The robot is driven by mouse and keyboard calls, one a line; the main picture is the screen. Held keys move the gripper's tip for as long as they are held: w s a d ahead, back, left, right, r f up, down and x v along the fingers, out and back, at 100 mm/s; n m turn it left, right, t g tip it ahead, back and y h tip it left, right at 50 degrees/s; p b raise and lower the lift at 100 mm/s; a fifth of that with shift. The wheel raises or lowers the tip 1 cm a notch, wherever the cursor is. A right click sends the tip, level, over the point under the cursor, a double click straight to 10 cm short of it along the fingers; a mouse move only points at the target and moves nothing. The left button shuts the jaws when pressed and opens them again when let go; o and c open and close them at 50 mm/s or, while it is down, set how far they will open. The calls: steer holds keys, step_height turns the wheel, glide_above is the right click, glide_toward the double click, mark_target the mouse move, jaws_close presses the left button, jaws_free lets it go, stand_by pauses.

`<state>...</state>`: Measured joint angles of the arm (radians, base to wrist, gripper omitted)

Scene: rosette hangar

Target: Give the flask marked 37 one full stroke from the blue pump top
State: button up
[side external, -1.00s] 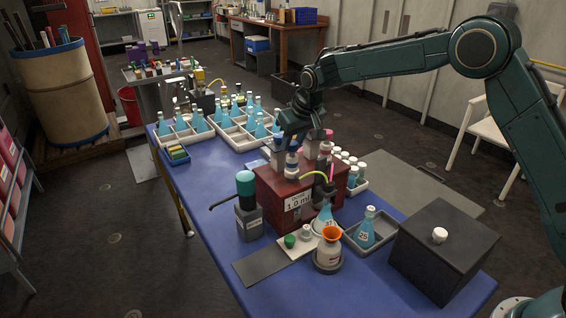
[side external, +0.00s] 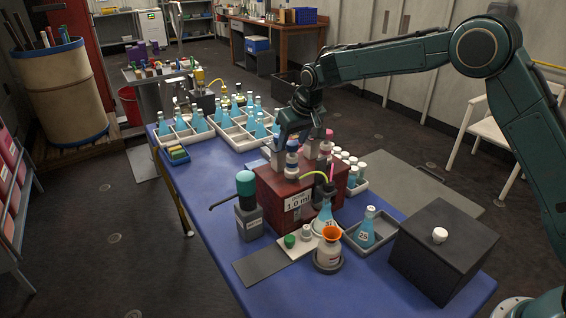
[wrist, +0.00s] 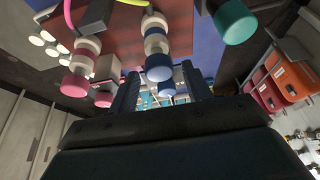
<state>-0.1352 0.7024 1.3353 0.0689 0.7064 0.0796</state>
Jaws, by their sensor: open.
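The flask marked 37 (side external: 326,214) holds blue liquid and stands at the front of the dark red pump box (side external: 272,190), by a thin yellow-green tube. The blue pump top (side external: 292,145) rises from the box; it also shows in the wrist view (wrist: 158,68), just beyond my fingers. My gripper (side external: 292,136) is open and empty, above and close to the blue top. Whether a finger touches the pump top cannot be told.
A pink pump top (side external: 326,145) is right of the blue one. A teal-capped bottle (side external: 247,205) stands left of the box. A white beaker with an orange funnel (side external: 328,250), a tray with another flask (side external: 368,230) and a black block (side external: 442,250) are in front. Flask racks (side external: 243,138) lie behind.

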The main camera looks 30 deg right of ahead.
steer(key=shift+r, duration=3.35)
steer(key=shift+s+d+r, duration=0.1)
steer(key=shift+s+r, duration=0.2)
steer(key=shift+r, duration=0.05)
steer(key=s+d+r, duration=0.2)
steer(key=s+r, duration=0.3)
steer(key=s, duration=0.6)
steer(key=s+d+r, duration=0.3)
steer(key=s+r, duration=0.3)
steer(key=s, duration=0.5)
steer(key=s+d+f, duration=0.1)
steer(key=s+f, duration=0.2)
steer(key=s, duration=0.8)
steer(key=s+f+t, duration=0.1)
steer(key=s+f, duration=0.2)
steer(key=s, duration=0.8)
steer(key=shift+d, duration=0.4)
